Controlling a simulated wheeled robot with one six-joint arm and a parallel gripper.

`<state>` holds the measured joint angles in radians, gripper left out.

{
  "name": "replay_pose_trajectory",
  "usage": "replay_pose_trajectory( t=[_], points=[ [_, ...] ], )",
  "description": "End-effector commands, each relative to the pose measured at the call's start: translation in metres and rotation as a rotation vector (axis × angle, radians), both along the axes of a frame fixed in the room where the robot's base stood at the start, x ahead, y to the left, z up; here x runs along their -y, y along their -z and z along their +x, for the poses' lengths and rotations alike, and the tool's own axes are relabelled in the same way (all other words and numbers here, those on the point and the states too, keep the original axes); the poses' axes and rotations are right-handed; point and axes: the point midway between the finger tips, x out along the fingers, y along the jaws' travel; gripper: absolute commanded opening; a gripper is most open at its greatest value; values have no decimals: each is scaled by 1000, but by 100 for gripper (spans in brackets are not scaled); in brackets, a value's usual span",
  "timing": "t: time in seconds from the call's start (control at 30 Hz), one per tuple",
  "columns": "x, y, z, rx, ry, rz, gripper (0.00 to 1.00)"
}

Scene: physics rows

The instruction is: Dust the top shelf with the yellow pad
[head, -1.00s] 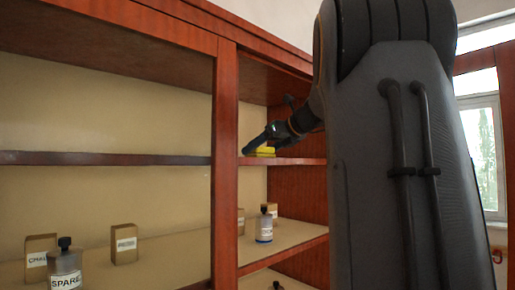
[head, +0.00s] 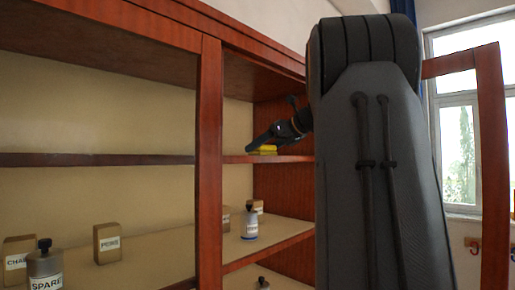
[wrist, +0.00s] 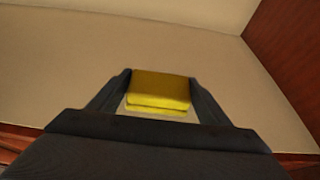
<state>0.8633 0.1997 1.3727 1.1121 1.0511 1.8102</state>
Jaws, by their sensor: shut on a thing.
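The yellow pad (head: 264,150) is at the upper shelf (head: 285,158) of the right bay in the head view. In the wrist view the pad (wrist: 158,91) sits between the two dark fingers of my gripper (wrist: 160,92), which is shut on it. My gripper (head: 262,144) reaches into the bay from the right. The pad is at the shelf's pale surface (wrist: 60,85); I cannot tell whether it presses on it. The shelf behind and left of the pad looks bare in the wrist view.
A red-brown upright (head: 209,170) divides the bays. The right side wall (wrist: 292,55) stands beside the pad. On the lower shelf are a white bottle (head: 249,223), boxes (head: 107,243) and a SPARE bottle (head: 44,268). A window (head: 465,130) is at right.

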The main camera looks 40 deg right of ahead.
Motion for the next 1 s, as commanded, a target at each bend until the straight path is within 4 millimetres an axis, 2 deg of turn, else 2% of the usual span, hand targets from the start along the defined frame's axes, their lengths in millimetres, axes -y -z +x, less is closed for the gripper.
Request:
replay_pose_trajectory(
  t=[0.27, 0.3, 0.43, 0.77, 1.0],
  points=[
    [5, -1, -1, 1, 0, -1, 46],
    [5, -1, -1, 1, 0, -1, 73],
    [5, -1, -1, 1, 0, -1, 93],
    [6, -2, -4, 2, 1, -1, 93],
    [11, -13, -34, 2, 4, -3, 93]
  ],
)
